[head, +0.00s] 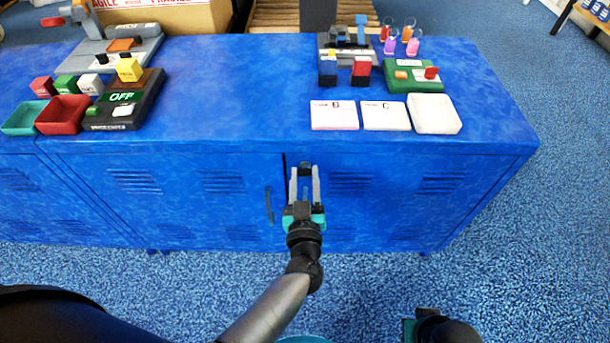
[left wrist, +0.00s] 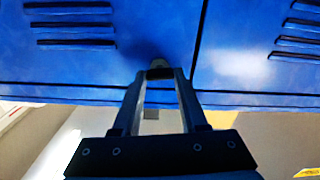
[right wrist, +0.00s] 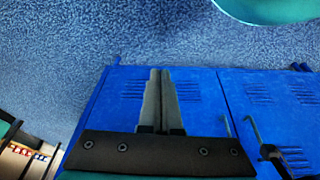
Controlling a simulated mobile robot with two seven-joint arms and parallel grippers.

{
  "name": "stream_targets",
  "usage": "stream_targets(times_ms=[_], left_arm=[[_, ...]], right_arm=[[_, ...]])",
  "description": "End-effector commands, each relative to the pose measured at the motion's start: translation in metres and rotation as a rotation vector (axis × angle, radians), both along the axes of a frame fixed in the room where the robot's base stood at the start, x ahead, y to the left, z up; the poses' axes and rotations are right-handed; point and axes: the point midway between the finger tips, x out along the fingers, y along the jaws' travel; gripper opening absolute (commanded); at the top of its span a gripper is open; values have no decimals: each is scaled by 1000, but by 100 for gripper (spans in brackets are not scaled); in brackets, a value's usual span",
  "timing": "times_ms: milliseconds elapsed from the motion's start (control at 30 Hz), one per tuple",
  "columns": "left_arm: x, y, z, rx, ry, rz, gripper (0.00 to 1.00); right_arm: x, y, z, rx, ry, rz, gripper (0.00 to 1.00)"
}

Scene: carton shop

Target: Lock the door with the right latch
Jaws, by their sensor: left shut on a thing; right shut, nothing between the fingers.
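The blue cabinet has a left door (head: 222,190) and a right door (head: 375,195), both looking shut or nearly so, with a narrow dark seam between them. A vertical handle (head: 269,205) sits on the left door by the seam. My left gripper (head: 304,178) is at the upper edge of the right door, just right of the seam. It is shut on a small dark latch (head: 305,166); the latch also shows between the fingertips in the left wrist view (left wrist: 159,70). My right gripper (right wrist: 160,72) is shut and empty, low and away from the cabinet. The latch's exact turn is hard to tell.
The cabinet top (head: 230,95) carries a red tray (head: 62,115), a green device (head: 415,75), a white tray (head: 434,113) and cards (head: 334,115). Another blue cabinet (head: 50,195) adjoins on the left.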

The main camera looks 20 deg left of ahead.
Motion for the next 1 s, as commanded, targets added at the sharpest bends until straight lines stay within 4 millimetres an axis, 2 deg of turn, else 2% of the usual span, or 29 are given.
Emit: stream_targets(times_ms=[567,767,1000], left_arm=[[0,2,-1,-509,-145,1,0],[0,2,-2,-691,-198,-1,0],[0,3,-3,-910,-261,-2,0]], right_arm=[[-4,-2,-15,-6,24,1,0],[-4,-1,-14,-5,24,1,0],[2,1,-5,0,4,2,0]])
